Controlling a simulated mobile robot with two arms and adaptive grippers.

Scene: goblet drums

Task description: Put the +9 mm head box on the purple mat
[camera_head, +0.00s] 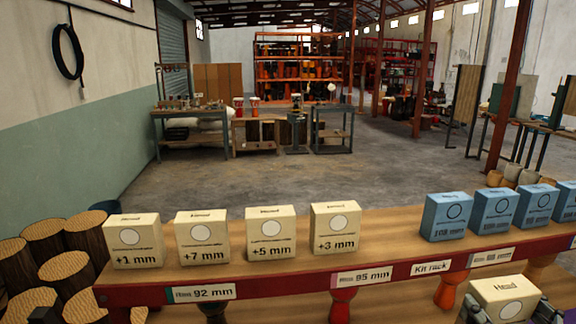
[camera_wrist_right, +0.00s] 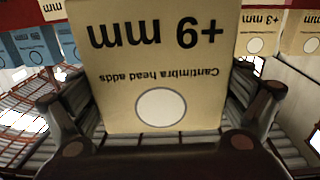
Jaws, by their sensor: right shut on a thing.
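The cream +9 mm head box (camera_wrist_right: 155,65) fills the middle of the right wrist view, its print upside down there. It also shows at the bottom right of the head view (camera_head: 503,292), where only its upper part is in frame. My right gripper (camera_head: 508,312) is shut on it, with a dark finger on either side. In the right wrist view the fingers (camera_wrist_right: 158,115) flank the box. It is held in front of the rack, apart from the other boxes.
A wooden rack (camera_head: 385,238) with a dark red front edge carries cream boxes marked +1 (camera_head: 134,240), +7 (camera_head: 202,238), +5 (camera_head: 270,233) and +3 mm (camera_head: 335,229). Blue boxes (camera_head: 443,217) stand at its right. Drum shells (camera_head: 340,305) sit below. Bare rack top lies between the cream and blue boxes.

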